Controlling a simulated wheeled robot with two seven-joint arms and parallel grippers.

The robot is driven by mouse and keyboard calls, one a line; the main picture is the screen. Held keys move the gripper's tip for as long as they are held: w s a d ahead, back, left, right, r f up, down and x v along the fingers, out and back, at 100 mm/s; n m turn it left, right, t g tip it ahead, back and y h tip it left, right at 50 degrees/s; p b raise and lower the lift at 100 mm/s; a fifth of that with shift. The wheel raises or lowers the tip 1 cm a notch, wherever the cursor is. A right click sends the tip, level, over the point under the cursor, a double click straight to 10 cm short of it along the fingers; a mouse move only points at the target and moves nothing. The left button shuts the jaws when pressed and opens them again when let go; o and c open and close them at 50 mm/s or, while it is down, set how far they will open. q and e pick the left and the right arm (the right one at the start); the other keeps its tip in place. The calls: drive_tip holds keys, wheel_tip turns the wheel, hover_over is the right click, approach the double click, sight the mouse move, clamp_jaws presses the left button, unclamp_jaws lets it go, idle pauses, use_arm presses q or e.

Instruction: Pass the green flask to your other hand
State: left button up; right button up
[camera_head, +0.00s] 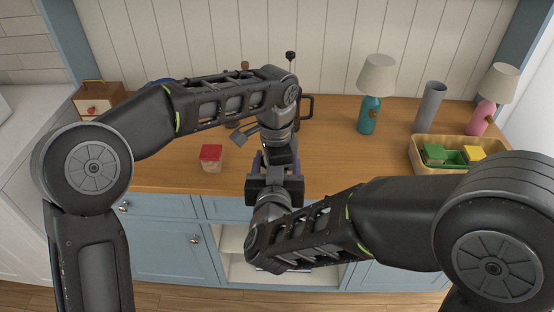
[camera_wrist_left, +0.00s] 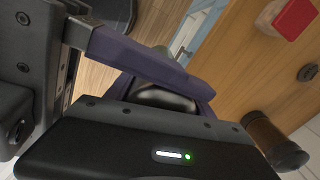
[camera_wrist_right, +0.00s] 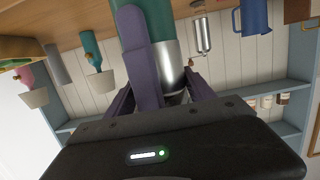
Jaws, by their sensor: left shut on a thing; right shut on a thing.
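The green flask (camera_wrist_right: 157,20) shows in the right wrist view as a teal-green body with a silver band. In the left wrist view a dark, rounded end of it (camera_wrist_left: 165,98) shows between purple fingers. My left gripper (camera_head: 282,153) and my right gripper (camera_head: 270,166) meet at the front edge of the counter, left above right. Both are shut on the flask. Their fingers and bodies hide nearly all of it in the head view.
A small red-topped jar (camera_head: 211,157) stands left of the grippers on the wooden counter (camera_head: 335,165). A teal lamp (camera_head: 369,114), a grey vase (camera_head: 430,106), a pink lamp (camera_head: 482,116) and a tan tray (camera_head: 428,171) with green and yellow blocks are at right.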

drive_tip(key=c, duration=0.6)
use_arm(q)
drive_tip(key=o, duration=1.9)
drive_tip(key=shift+c, duration=0.2)
use_arm(e)
drive_tip(key=shift+c, duration=0.2)
